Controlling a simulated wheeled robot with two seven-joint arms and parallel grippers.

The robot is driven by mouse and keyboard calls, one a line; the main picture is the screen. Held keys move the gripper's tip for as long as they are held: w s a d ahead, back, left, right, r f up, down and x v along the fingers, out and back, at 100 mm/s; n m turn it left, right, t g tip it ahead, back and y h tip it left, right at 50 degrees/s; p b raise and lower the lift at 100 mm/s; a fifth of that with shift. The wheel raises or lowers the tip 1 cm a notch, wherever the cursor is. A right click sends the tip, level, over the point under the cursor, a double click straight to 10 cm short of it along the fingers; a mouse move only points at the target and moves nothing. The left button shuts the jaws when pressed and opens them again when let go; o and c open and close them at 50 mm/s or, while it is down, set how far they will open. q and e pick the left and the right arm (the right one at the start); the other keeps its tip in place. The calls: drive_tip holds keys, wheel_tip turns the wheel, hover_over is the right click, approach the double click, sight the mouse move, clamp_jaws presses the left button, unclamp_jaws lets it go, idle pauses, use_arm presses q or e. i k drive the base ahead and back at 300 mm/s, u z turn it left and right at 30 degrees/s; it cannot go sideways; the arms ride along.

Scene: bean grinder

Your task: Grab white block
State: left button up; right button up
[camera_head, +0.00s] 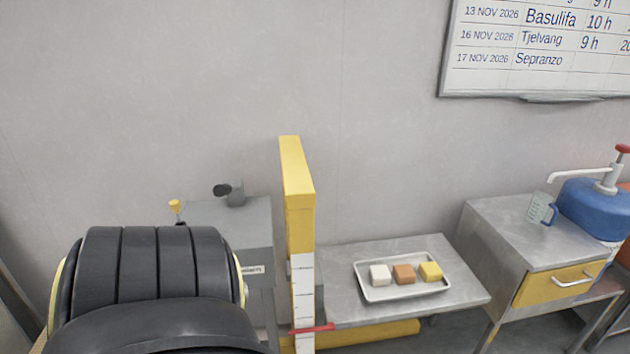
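A white block (380,274) sits at the left end of a white tray (378,295) on a low grey metal table (343,258). An orange-brown block (404,274) and a yellow block (430,271) sit to its right in the same tray, in a row. Neither of my grippers can be seen. A large dark rounded part fills the lower left and hides what is behind it.
A yellow and white post (297,215) with a red piece stands left of the tray.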

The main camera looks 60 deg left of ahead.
sight(379, 274)
drive_tip(key=u, duration=2.1)
